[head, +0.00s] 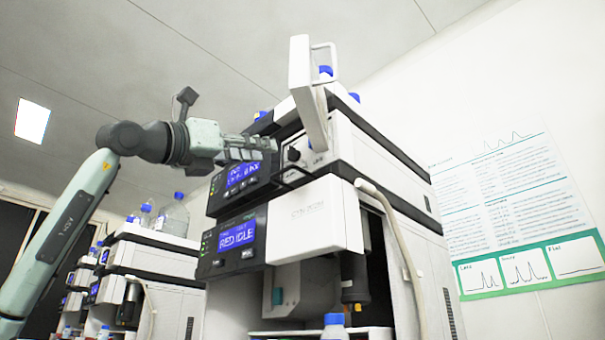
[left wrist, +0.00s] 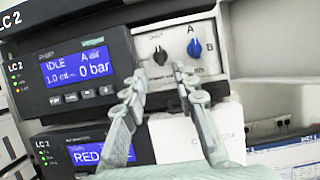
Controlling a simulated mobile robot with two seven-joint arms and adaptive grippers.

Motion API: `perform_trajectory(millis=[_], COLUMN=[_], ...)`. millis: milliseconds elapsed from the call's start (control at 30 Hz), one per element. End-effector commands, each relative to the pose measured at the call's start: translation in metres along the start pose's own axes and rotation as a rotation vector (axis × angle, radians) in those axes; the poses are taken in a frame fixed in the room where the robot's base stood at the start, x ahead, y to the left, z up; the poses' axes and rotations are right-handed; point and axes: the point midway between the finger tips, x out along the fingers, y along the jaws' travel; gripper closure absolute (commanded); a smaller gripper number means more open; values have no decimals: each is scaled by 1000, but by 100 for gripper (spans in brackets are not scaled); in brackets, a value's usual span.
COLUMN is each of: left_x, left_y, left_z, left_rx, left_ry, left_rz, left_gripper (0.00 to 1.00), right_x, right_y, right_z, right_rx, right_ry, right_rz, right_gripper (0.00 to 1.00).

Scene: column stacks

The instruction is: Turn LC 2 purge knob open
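The LC 2 pump module (left wrist: 75,68) fills the left wrist view, its display reading IDLE and 0 bar. The small print by the black knob is unreadable. The black knob also shows in the head view (head: 293,155). My left gripper (left wrist: 161,75) is open and empty, its fingertips just below the black knob in the wrist picture; contact cannot be told. My right gripper is in neither view.
A white door (head: 306,85) with a handle stands swung up above the knob panel. A pale hose (head: 400,240) hangs on the right. Another stack (head: 150,258) stands at left.

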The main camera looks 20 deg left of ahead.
Motion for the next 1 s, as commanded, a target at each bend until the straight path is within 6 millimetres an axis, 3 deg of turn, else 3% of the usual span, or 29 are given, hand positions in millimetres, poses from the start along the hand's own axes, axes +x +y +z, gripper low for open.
perform_trajectory(millis=[133, 200, 533, 900, 1000], left_x=[11, 22, 70, 78, 77], left_y=[0, 0, 0, 0, 0], left_z=[2, 3, 2, 1, 1], left_rx=[1, 1, 0, 1, 1], left_ry=[3, 2, 2, 0, 0], left_rz=[4, 2, 2, 2, 2], left_gripper=[72, 72, 72, 72, 82], right_x=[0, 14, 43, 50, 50], right_y=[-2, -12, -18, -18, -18], right_z=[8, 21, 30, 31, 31], right_rx=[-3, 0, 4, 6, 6], right_ry=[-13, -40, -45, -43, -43], right_rz=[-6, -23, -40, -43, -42], right_gripper=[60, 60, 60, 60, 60])
